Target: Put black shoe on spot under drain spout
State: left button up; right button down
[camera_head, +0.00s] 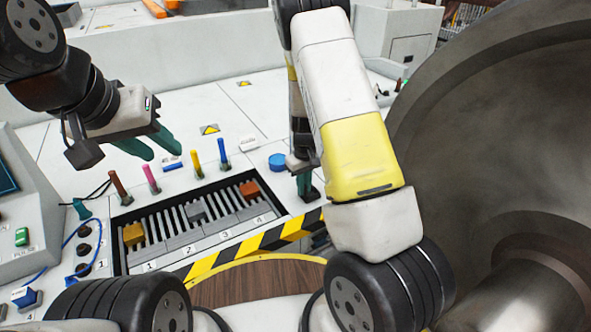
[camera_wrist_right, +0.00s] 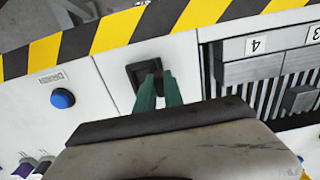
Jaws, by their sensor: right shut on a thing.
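The black shoe (camera_wrist_right: 137,72) shows in the right wrist view as a small dark square piece at the tips of my right gripper (camera_wrist_right: 158,80). The green fingers are shut on it and cover part of it. It is beside the slotted rack, over the white panel; I cannot tell whether it touches the panel. In the head view my right gripper (camera_head: 307,185) points down right of the rack, partly hidden by my arm. My left gripper (camera_head: 150,146) is open and empty above the panel at upper left. I cannot make out the drain spout or its spot.
The slotted rack (camera_head: 185,255) has numbered lanes with yellow (camera_head: 133,234), grey (camera_head: 196,209) and orange (camera_head: 249,190) blocks. Several coloured pegs stand behind it. A blue button (camera_wrist_right: 62,98) is beside the shoe. A striped edge (camera_head: 235,251) runs in front; a large grey wheel (camera_head: 480,130) fills the right.

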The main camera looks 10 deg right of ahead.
jog(key=shift+f, duration=0.15)
jog(key=c, duration=1.5)
grip_release()
jog(key=shift+o, duration=0.2)
jog(key=s+a+r+m+t+y, duration=0.1)
jog(key=s+r, duration=0.1)
jog(key=r, duration=0.9)
jog(key=s+r+t+y, duration=0.1)
jog(key=s+r, duration=0.2)
jog(key=r, duration=0.8)
jog(key=s+r+m+t, duration=0.1)
jog(key=s+r+t, duration=0.1)
jog(key=s+r, duration=0.4)
jog(key=s+r+m+t, duration=0.1)
jog(key=s+r+t, duration=0.1)
jog(key=s+r, duration=0.5)
jog(key=s, duration=0.6)
jog(key=shift+a+r, duration=0.25)
jog(key=shift+r, duration=0.05)
